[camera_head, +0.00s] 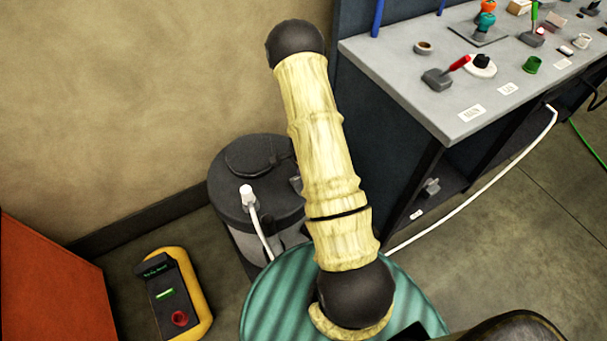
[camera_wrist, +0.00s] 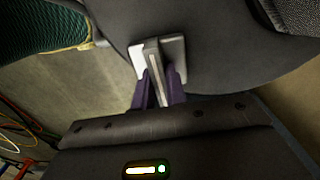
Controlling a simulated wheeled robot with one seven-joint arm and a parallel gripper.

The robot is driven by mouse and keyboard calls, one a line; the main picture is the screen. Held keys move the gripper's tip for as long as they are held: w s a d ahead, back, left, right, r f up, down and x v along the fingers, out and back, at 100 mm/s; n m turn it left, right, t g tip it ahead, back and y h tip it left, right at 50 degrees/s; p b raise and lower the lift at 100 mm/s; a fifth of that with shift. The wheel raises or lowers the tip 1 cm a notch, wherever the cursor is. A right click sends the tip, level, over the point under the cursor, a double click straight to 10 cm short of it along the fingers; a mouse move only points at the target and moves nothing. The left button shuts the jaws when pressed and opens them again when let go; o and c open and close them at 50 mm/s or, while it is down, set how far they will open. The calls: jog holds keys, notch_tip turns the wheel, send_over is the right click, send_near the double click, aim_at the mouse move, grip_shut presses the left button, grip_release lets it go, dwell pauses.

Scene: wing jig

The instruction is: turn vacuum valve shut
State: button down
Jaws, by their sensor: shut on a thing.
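In the wrist view, the purple fingers of my gripper (camera_wrist: 156,76) with pale pads are closed on a narrow grey bar (camera_wrist: 155,62), which looks like a valve handle. It stands against a large, dark, rounded grey surface. In the head view, a dark round canister (camera_head: 228,190) with a lid and a white hose fitting stands on the floor by the wall. My pale arm crosses in front of its right side. My gripper and the bar cannot be made out in the head view.
A grey-topped bench (camera_head: 400,60) with several small fittings stands at the right. A yellow and black device (camera_head: 190,285) lies on the floor at lower left, beside an orange panel (camera_head: 45,285). A white hose (camera_head: 480,178) runs from the bench side. Floor at far right is largely clear.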

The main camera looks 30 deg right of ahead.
jog(key=shift+m, duration=0.3)
jog(key=c, duration=1.4)
grip_release()
jog(key=shift+c, duration=0.2)
notch_tip(320, 180, up, 17)
jog(key=p, duration=0.1)
jog(key=shift+r, duration=0.2)
